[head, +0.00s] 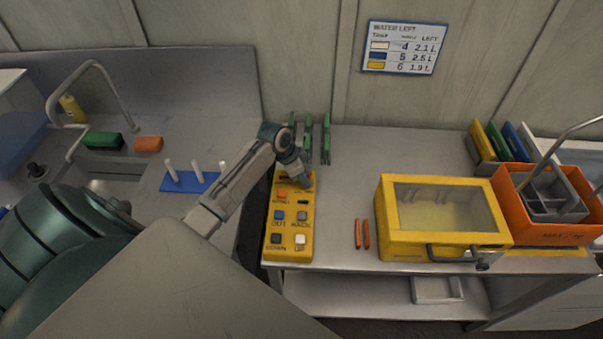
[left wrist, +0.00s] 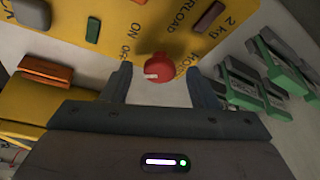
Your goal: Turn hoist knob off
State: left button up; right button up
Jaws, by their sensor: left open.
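The yellow control box (head: 291,229) stands at the left end of the bench in the head view, with several coloured buttons on its face. The red hoist knob (left wrist: 158,67) shows in the left wrist view, with a white mark at its lower left edge. Lettering for ON, OFF and HOIST is partly readable around it. My left gripper (head: 303,176) is over the far end of the box and hides the knob in the head view. In the left wrist view its open fingers (left wrist: 162,80) stand on either side of the knob, with visible gaps. My right gripper is not in view.
Green clamp-like tools (head: 325,140) stand just behind the box. Two orange sticks (head: 362,234) and a yellow windowed case (head: 385,222) lie to its right. A blue peg base (head: 188,182) is left of it. The bench behind the case is clear.

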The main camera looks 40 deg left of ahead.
pick_arm(q)
jog(key=b+v, duration=0.3)
jog(key=v, duration=0.7)
jog(key=shift+r+b, duration=0.35)
jog(key=shift+r, duration=0.05)
jog(key=shift+s+a+f, duration=0.1)
jog(key=shift+s, duration=0.1)
